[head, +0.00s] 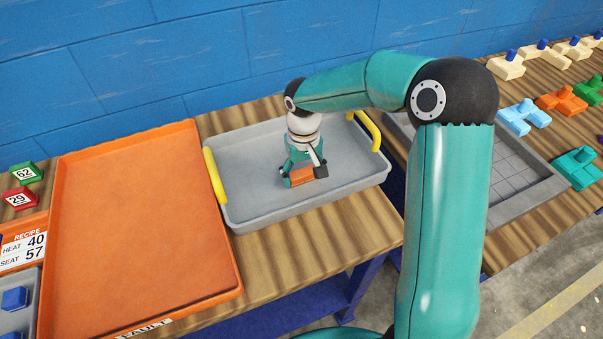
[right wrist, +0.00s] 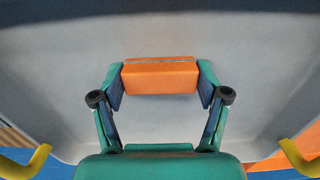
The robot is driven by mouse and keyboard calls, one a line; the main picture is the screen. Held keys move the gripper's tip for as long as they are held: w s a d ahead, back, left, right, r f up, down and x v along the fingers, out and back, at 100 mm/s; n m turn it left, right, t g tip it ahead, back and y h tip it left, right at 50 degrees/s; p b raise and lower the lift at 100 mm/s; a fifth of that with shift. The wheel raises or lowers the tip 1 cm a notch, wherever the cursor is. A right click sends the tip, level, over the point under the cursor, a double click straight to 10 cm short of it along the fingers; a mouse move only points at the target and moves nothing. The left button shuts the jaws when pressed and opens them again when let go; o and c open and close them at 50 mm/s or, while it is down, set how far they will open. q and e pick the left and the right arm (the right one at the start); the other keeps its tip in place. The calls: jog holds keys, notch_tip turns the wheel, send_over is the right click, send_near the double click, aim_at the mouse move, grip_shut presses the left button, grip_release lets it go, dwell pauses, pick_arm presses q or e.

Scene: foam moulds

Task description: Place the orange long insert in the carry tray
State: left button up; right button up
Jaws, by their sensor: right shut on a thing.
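The orange long insert (head: 301,175) is a small orange block inside the grey carry tray (head: 245,205), which has yellow handles at its two ends. My right gripper (head: 304,176) points down into the tray and is shut on the insert. In the right wrist view the insert (right wrist: 160,77) sits between the two fingertips, with the tray floor (right wrist: 160,35) behind it. I cannot tell whether the insert touches the tray floor. My left gripper is not in view.
A large orange tray (head: 140,230) marked FAULT lies left of the carry tray. A grey gridded tray (head: 515,180) is to the right, beyond a gap between tables. Coloured inserts, including a teal one (head: 576,168), stand at the far right. A blue wall (head: 180,60) closes the back.

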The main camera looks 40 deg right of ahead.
aim_at(303, 173)
jog(key=shift+f, duration=0.2)
jog(key=o, duration=1.2)
jog(key=shift+c, duration=0.2)
notch_tip(303, 173, up, 12)
